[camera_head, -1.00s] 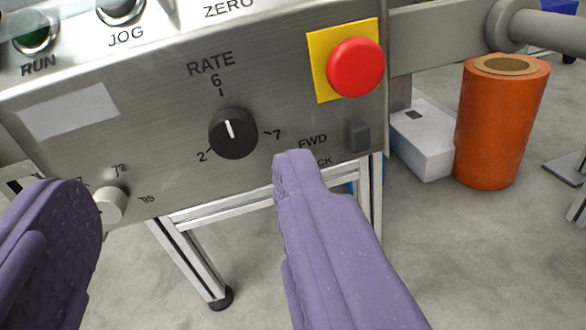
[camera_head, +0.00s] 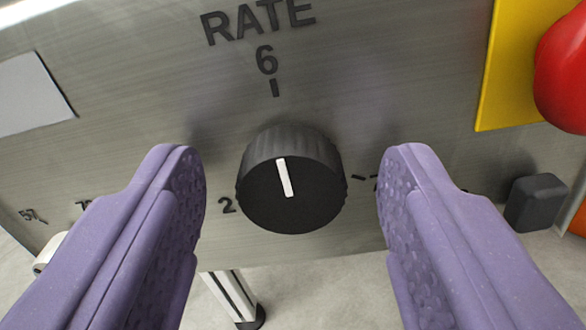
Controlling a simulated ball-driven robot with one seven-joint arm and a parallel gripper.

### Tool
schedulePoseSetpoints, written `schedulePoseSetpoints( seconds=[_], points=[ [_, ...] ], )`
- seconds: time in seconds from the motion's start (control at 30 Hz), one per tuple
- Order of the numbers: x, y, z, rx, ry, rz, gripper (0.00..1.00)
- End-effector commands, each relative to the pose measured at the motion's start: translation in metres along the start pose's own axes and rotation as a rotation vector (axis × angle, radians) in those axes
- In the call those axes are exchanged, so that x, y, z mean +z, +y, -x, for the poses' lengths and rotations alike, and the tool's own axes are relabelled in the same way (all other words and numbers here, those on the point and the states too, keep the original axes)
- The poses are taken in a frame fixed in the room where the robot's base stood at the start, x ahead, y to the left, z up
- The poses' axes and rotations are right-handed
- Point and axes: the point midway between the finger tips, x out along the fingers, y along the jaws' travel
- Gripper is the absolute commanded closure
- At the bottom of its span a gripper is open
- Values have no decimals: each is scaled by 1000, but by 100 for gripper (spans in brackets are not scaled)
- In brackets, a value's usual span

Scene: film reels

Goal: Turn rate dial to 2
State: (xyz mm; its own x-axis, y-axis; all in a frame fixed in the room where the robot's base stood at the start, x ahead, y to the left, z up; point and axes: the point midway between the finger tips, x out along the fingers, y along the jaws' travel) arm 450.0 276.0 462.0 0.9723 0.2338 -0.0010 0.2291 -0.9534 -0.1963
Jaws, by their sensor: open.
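The rate dial (camera_head: 291,190) is a round black knob on a brushed metal panel (camera_head: 160,85), under the word RATE. Its white line points up, slightly left, towards the 6 mark. My gripper (camera_head: 290,185) is open, with one purple finger on each side of the dial. A gap shows between each finger and the knob in the picture. Whether the fingertips reach the knob's depth is hard to tell.
A red button (camera_head: 563,75) on a yellow plate (camera_head: 508,65) is at the upper right. A black switch (camera_head: 536,202) sits beside my right finger. A pale knob (camera_head: 48,250) is partly hidden behind my left finger. Below the panel is a metal leg (camera_head: 230,295).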

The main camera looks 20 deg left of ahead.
Motion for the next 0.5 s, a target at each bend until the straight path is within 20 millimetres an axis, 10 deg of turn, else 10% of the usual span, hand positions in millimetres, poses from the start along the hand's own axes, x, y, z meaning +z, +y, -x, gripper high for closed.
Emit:
schedulePoseSetpoints(
  seconds=[0.1,0.33,0.5],
  points=[
    [0,0,0,0,0,0,41],
    [0,0,0,-1,0,0,94],
    [0,0,0,-1,0,5,97]
  ],
)
